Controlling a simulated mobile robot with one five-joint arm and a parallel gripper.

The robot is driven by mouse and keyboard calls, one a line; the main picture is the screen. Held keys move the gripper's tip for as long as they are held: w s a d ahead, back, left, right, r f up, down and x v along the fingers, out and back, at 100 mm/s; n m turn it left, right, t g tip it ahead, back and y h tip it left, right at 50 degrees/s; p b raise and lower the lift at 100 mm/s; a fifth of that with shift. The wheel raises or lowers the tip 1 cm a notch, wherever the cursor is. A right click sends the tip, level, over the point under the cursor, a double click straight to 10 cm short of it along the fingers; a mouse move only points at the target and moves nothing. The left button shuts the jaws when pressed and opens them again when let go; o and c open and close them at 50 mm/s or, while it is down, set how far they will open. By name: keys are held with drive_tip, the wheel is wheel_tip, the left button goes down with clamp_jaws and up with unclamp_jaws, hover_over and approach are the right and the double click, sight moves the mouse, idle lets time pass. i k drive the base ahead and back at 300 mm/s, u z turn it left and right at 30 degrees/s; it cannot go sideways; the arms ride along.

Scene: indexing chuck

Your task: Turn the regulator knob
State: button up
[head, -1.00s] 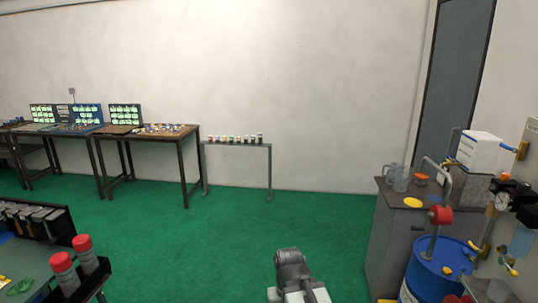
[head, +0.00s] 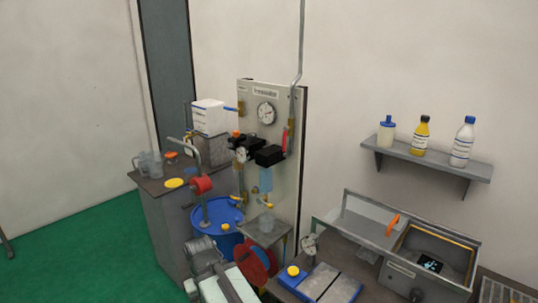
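The grey wall panel (head: 276,180) stands right of centre, behind the workbench. On it sits a black regulator-like assembly (head: 246,142) with a small round gauge (head: 241,155) on its front. A second black block (head: 269,156) is mounted just right of it. Which black part is the regulator knob is too small to tell. Part of my arm, grey and white, shows at the bottom, below and apart from the panel. My gripper's fingers are not visible.
A blue drum (head: 221,228) and a grey cabinet (head: 168,225) stand left of the panel. A red reel (head: 256,262) is low in front. A bench with an open metal box (head: 440,267) fills the lower right; a bottle shelf (head: 432,164) hangs above. Green floor (head: 75,255) is clear at left.

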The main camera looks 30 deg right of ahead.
sight(251, 137)
drive_tip(key=z, duration=0.1)
drive_tip(key=k, duration=1.35)
drive_tip(key=u, duration=0.45)
drive_tip(key=i, duration=0.75)
drive_tip(key=u, duration=0.75)
drive_tip(key=i, duration=1.3)
drive_tip(key=z, duration=0.5)
drive_tip(key=k, duration=0.75)
drive_tip(key=z, duration=0.15)
drive_tip(key=i, duration=0.75)
drive_tip(key=u, duration=0.05)
